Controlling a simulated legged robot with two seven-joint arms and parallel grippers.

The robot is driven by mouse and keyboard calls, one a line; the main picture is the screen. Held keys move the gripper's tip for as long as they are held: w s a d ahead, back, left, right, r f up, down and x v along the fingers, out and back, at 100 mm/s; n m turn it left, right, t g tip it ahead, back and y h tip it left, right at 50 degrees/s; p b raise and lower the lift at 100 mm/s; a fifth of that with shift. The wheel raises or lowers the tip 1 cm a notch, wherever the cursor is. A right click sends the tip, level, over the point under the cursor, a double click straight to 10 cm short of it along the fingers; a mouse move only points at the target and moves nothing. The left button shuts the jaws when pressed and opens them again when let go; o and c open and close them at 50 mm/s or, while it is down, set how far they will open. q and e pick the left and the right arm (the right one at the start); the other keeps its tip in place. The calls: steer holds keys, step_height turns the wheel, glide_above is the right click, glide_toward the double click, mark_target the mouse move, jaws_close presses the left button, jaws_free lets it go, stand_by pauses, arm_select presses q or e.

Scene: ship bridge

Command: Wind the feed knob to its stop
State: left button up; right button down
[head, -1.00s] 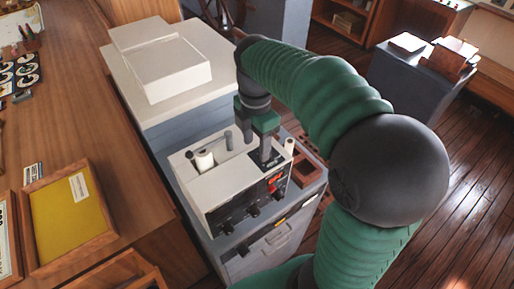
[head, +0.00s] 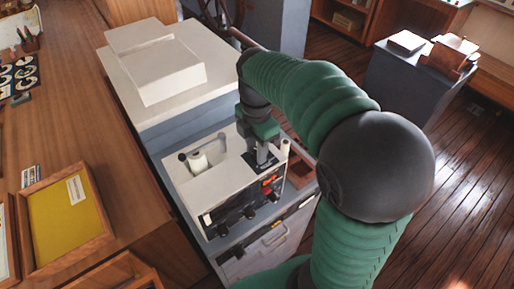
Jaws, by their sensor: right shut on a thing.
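A white-topped machine (head: 215,195) with a dark front panel stands on a grey cabinet. A white roll (head: 198,162) and a grey lever-like part are set in its top at the left, and a white post (head: 284,148) is at the right. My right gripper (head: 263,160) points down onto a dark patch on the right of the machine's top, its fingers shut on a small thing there. This is likely the feed knob, but the fingers hide it, so its angle cannot be told. My left gripper is out of view.
Several dark knobs and a red part (head: 268,181) are on the front panel. A pale box (head: 155,65) lies on the counter behind. A yellow framed board (head: 65,215) lies on the wooden desk at left. A reddish-brown tray (head: 300,172) is right of the machine.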

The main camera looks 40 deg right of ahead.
steer(key=shift+d, duration=0.3)
steer(key=shift+a+m, duration=0.1)
steer(key=shift+m, duration=0.3)
